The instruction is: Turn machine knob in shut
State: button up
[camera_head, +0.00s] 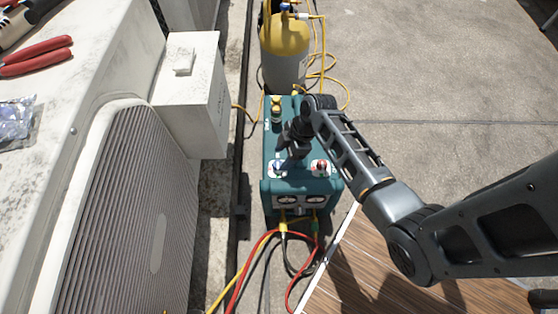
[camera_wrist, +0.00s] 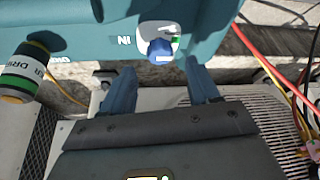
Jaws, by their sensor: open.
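The teal machine (camera_head: 328,187) stands on the ground in the middle of the head view, with its gauges facing the near side. The IN knob (camera_wrist: 160,49) is blue and sits on a white plate beside the letters IN, with a small green mark at its side. In the head view the blue knob (camera_head: 279,169) is on the left of the machine's top. A red knob (camera_head: 320,167) is on the right. My gripper (camera_wrist: 161,84) is open and empty, its two fingers pointing at the blue knob, one to each side and short of it.
A drier cylinder (camera_wrist: 25,75) stands out from the machine beside my gripper. A yellow-topped tank (camera_head: 286,45) stands behind the machine. Red, yellow and black hoses (camera_head: 262,258) run from its front. A white condenser unit (camera_head: 190,115) is to the left; open concrete lies to the right.

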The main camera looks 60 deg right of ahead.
aim_at(278, 164)
jog(key=shift+b+x, duration=0.55)
jog(key=shift+x, duration=1.55)
jog(key=c, duration=1)
jog(key=shift+c, duration=0.2)
